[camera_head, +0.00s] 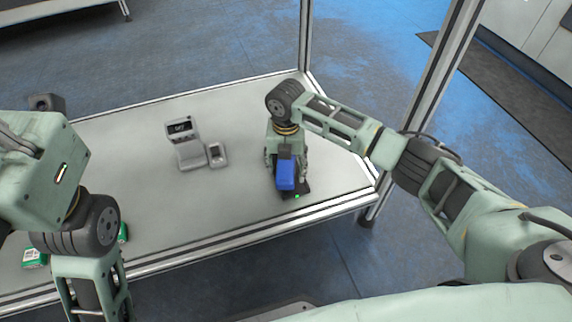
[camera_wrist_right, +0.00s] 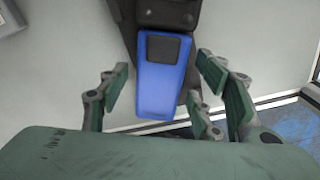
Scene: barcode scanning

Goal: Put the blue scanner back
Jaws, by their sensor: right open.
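The blue scanner (camera_head: 286,175) is at the right part of the table, under my right wrist. In the right wrist view the scanner (camera_wrist_right: 163,80) has a blue body with a dark patch, and a dark part extends beyond it. Dark material, perhaps a stand, shows beside and below it; whether the scanner is seated there is unclear. My right gripper (camera_wrist_right: 165,82) is open, its fingers on either side of the scanner with gaps visible. My left gripper (camera_head: 95,290) is at the lower left; its fingertips are out of frame.
A grey-white device with a small display (camera_head: 184,142) stands mid-table, with a small grey block (camera_head: 217,155) beside it. A green-and-white box (camera_head: 35,257) lies at the left near my left arm. The table (camera_head: 235,215) is clear between. Metal frame posts rise behind.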

